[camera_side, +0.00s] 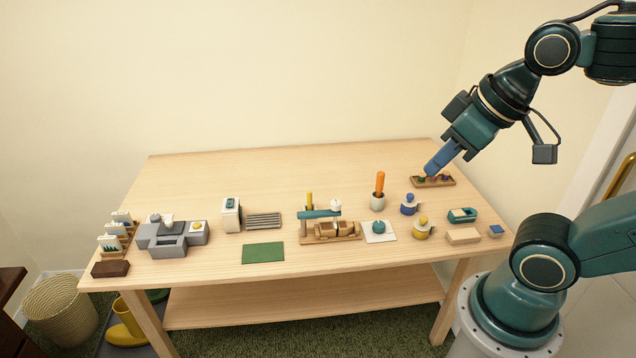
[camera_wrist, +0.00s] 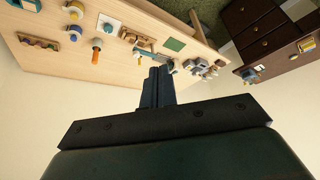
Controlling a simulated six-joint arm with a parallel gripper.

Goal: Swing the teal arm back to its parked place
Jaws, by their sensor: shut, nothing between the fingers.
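The teal arm (camera_side: 318,214) is a short bar lying roughly level above a wooden base (camera_side: 310,241) at the middle of the table. Wooden cups stand under and beside it, and a white knob shows near its right end. In the wrist view the teal arm (camera_wrist: 143,53) is small and partly hidden behind my fingers. My gripper (camera_side: 430,172) is shut and empty, well to the right of the teal arm and higher, close above or behind a small wooden tray (camera_side: 447,185). My gripper also shows in the wrist view (camera_wrist: 157,71).
Right of the base stand a teal pot on a white mat (camera_side: 380,238), an orange-handled holder (camera_side: 378,201), a blue pot (camera_side: 408,209) and a yellow pot (camera_side: 422,232). A green mat (camera_side: 263,253) and grey machine (camera_side: 165,240) lie left. The back of the table is clear.

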